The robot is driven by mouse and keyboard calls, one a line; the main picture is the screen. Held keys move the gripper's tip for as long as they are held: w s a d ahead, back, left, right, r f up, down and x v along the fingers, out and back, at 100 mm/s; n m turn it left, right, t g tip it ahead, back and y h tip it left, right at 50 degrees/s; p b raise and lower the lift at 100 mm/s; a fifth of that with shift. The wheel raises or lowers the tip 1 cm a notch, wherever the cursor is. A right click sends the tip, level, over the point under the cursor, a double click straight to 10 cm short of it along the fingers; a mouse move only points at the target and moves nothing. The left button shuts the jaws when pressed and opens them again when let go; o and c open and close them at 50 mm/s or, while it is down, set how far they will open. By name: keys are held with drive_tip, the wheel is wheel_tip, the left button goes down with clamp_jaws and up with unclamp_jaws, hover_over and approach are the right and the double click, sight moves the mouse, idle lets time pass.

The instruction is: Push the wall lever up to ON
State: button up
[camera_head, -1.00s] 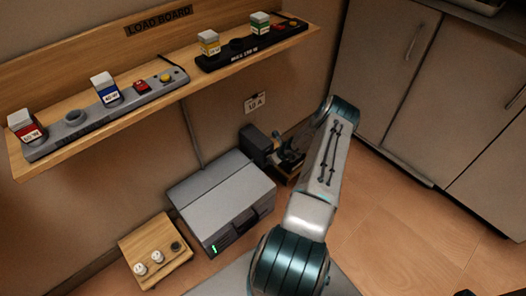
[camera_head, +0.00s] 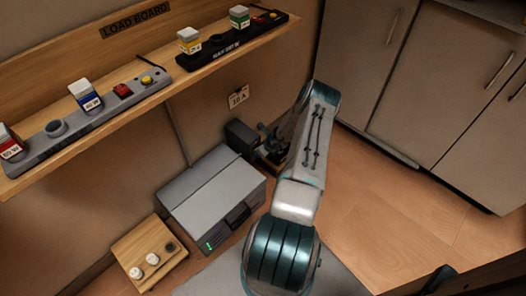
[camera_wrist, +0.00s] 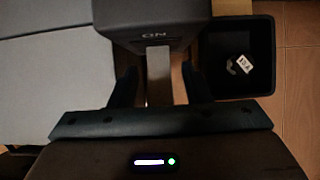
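The dark wall switch box (camera_head: 240,136) is low on the wall, behind the grey case. In the wrist view the box (camera_wrist: 150,14) shows an upside-down ON label. A flat metal lever (camera_wrist: 158,75) extends from it toward my wrist. My gripper (camera_wrist: 160,85) has its two dark fingers apart, one on each side of the lever, with visible gaps. In the head view my gripper (camera_head: 271,137) is beside the box, and my arm partly hides the area. The lever cannot be made out there.
A grey case (camera_head: 212,198) with a green light stands left of my arm. A wooden block (camera_head: 135,252) with white knobs is farther left. A shelf (camera_head: 105,125) overhangs above.

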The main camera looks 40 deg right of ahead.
drive_tip(key=shift+r, duration=0.1)
drive_tip(key=a+p+v, duration=0.1)
drive_tip(key=p+v, duration=0.1)
drive_tip(key=v, duration=1.1)
drive_tip(key=shift+s+d+r, duration=0.2)
drive_tip(key=shift+d+r, duration=0.1)
drive_tip(key=shift+d, duration=0.2)
